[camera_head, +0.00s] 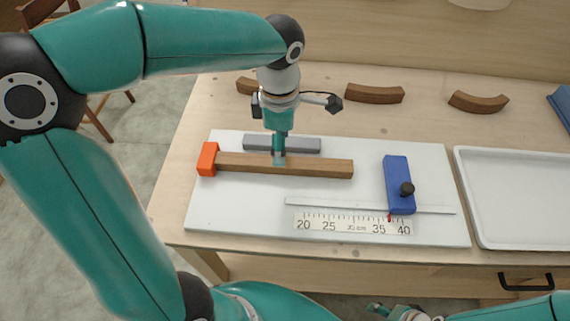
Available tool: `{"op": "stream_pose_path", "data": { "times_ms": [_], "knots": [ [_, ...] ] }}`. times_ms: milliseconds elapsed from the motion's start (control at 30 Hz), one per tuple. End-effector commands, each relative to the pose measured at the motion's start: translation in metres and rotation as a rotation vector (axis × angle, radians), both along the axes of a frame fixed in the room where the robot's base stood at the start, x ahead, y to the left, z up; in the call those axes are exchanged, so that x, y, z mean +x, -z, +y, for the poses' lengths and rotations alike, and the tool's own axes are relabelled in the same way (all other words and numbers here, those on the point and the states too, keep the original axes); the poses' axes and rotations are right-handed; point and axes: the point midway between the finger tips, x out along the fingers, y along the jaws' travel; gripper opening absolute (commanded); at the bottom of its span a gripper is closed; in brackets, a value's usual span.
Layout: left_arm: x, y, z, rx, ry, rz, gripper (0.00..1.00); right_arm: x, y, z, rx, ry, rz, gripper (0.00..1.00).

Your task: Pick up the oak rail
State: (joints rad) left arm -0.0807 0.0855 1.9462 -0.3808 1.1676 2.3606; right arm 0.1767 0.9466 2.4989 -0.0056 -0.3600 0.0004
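The oak rail (325,168) is a long brown wooden bar lying level on a white board (230,215). Its left end is against an orange block (207,159). My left gripper (279,158) points straight down at the rail, left of the rail's middle. Its fingertip overlaps the rail's top in the picture. The finger gap is hidden, so I cannot tell whether it grips the rail. My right gripper (384,310) shows only partly at the bottom edge, away from the rail, in front of the table; its finger opening is unclear.
A grey bar (300,145) lies just behind the rail. A blue slider (397,175) with a black knob stands right, by a scale (350,224). A white tray (520,241) is further right. Curved wooden pieces (374,94) lie at the back.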

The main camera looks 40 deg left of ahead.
Motion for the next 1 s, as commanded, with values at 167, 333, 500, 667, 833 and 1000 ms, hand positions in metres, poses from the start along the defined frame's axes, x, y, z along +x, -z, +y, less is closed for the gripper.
{"op": "stream_pose_path", "data": {
  "times_ms": [167,333,500,667,833,1000],
  "knots": [
    [0.000,0.010,-0.002,0.000,0.000,0.002,0.65,0.000,-0.001,0.000,0.000,0.000,0.000,0.53],
    [0.000,0.033,-0.007,0.000,0.001,0.005,0.65,0.000,-0.005,0.000,0.000,0.000,0.000,0.53],
    [0.000,0.052,-0.007,0.000,0.000,0.002,0.65,0.000,-0.004,0.000,0.000,0.000,0.000,0.53],
    [0.001,0.055,-0.007,0.000,0.000,-0.001,0.65,0.000,-0.004,0.000,0.000,0.000,0.000,0.53],
    [0.001,0.055,-0.007,0.000,-0.001,-0.001,0.54,0.000,-0.004,0.000,0.000,0.000,0.000,0.53],
    [0.001,0.055,-0.007,0.000,-0.001,-0.001,0.26,0.000,-0.004,0.000,0.000,0.000,0.000,0.53]
  ]
}}
